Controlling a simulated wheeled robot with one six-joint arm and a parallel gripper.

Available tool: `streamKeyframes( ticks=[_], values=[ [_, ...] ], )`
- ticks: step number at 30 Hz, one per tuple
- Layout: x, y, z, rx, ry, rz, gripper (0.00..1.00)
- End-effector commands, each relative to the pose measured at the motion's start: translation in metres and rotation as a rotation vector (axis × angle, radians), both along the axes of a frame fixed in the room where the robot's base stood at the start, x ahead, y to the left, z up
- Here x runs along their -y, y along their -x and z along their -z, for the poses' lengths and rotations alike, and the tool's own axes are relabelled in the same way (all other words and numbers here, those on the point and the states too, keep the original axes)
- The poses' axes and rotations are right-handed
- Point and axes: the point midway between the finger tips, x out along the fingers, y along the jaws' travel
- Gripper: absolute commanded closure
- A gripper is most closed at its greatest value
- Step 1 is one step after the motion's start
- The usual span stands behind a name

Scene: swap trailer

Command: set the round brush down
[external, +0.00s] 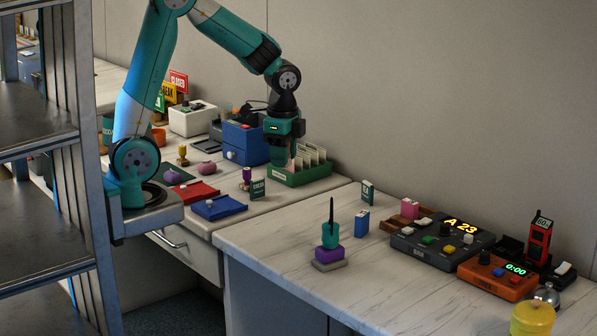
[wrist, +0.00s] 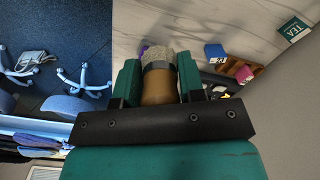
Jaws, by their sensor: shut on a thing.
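My gripper (external: 281,150) hangs from the arm over the back counter, in front of the green card tray (external: 300,172). In the wrist view my gripper (wrist: 160,78) is shut on the round brush (wrist: 158,88), with one teal finger on each side. The brush has a tan body, a dark grey band and a pale, rough end pointing away from the wrist. In the external view I cannot make out the brush at the fingers.
A blue box (external: 246,142) stands left of the tray.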

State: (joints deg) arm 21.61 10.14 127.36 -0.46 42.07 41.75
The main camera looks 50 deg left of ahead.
Motion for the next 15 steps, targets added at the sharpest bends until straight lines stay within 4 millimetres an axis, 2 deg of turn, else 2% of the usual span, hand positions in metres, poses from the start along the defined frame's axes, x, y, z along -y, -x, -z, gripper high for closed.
streamKeyframes(
  ticks=[5, 15],
  values=[
    [-0.002, 0.005, 0.034, -0.007, -0.003, 0.002, 0.86],
    [-0.002, 0.005, 0.129, -0.009, -0.004, 0.001, 0.86]
  ],
)
